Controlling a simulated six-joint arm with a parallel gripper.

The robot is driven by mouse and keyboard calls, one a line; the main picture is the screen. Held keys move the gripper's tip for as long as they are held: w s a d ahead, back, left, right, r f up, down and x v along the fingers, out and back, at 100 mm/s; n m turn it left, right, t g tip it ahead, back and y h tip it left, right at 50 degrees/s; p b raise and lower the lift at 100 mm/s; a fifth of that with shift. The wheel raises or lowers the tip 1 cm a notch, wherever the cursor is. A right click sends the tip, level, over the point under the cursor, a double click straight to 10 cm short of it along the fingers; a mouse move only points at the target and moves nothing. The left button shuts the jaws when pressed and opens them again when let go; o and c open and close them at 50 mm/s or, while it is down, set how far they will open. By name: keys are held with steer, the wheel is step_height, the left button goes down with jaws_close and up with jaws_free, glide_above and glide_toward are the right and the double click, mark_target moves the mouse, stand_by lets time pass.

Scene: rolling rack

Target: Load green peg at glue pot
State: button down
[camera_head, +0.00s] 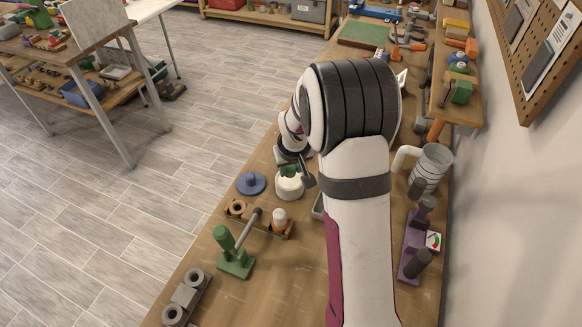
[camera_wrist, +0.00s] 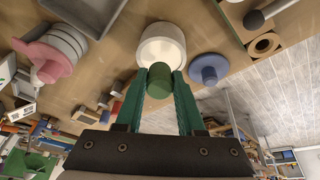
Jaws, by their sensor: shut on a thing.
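My gripper (camera_wrist: 159,78) has dark green fingers, shut on a short green peg (camera_wrist: 158,80) in the wrist view. A round white pot (camera_wrist: 163,44), taken as the glue pot, lies just past the peg, which overlaps its near edge. In the head view the white pot (camera_head: 289,187) stands on the bench left of my arm, with green (camera_head: 289,170) showing at its top beside my dark gripper (camera_head: 305,172). I cannot tell whether the peg is inside the pot or above it; its far end is hidden.
A blue knobbed disc (camera_head: 251,184) lies left of the pot. Nearer stand a wooden holder (camera_head: 262,222), a green stand with a grey bar (camera_head: 235,260) and a grey block with rings (camera_head: 185,297).

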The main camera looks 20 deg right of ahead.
mark_target(291, 167)
steer(key=shift+f, duration=0.7)
stand_by(1.1)
steer(key=shift+r, duration=3.6)
